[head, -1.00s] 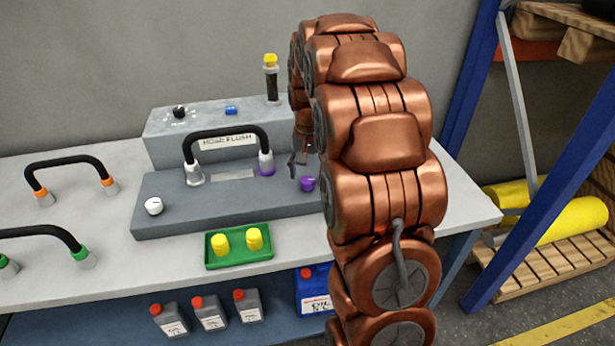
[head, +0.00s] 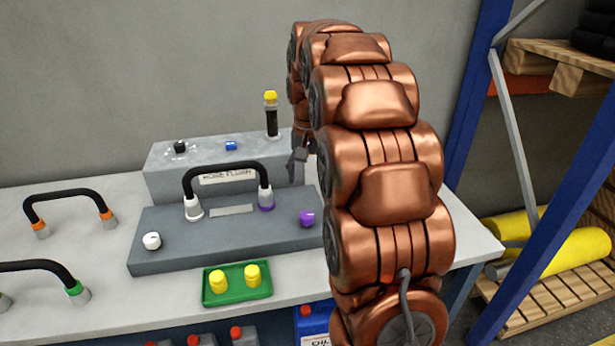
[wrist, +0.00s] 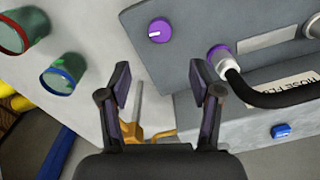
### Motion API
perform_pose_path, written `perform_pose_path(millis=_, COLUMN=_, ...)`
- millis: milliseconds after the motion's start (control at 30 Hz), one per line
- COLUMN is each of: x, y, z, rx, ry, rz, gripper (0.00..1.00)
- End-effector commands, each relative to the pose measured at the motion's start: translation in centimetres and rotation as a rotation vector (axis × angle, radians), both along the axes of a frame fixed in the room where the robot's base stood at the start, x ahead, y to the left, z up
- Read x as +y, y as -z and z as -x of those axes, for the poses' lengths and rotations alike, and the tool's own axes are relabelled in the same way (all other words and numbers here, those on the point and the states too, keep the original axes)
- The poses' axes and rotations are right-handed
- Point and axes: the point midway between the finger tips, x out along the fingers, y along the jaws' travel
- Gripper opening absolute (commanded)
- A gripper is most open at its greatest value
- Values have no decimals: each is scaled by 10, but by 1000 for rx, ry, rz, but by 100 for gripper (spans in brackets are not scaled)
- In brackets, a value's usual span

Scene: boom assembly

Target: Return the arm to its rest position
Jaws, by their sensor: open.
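My arm (head: 385,175) is copper coloured and rises at the right of the head view, arching over toward the bench. My gripper (wrist: 160,88) shows in the wrist view with its two dark fingers apart and nothing between them. In the head view the gripper (head: 299,160) is partly hidden behind the arm, beside the right end of the grey hose-flush station (head: 160,258). The black hose (head: 226,168) stands on the station with a white and a purple end. The purple knob (head: 307,218) is just below the gripper in the head view.
The bench (head: 90,300) also holds two hoses, one with orange ends (head: 70,196) and one with green (head: 40,266). A green tray (head: 238,298) holds two yellow caps. A blue rack post (head: 475,130) stands right of the arm. In the wrist view, red and blue-green ringed cylinders (wrist: 65,75) show at left.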

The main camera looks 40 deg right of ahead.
Motion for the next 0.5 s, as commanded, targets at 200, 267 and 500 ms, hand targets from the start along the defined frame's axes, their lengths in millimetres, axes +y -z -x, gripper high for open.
perform_pose_path(millis=200, x=0, y=0, z=0, rx=-1, ry=0, rz=1, gripper=64)
perform_pose_path(millis=267, x=0, y=0, z=0, rx=0, ry=0, rz=0, gripper=64)
perform_pose_path(millis=500, x=25, y=-3, z=15, rx=7, ry=-53, rz=-3, gripper=64)
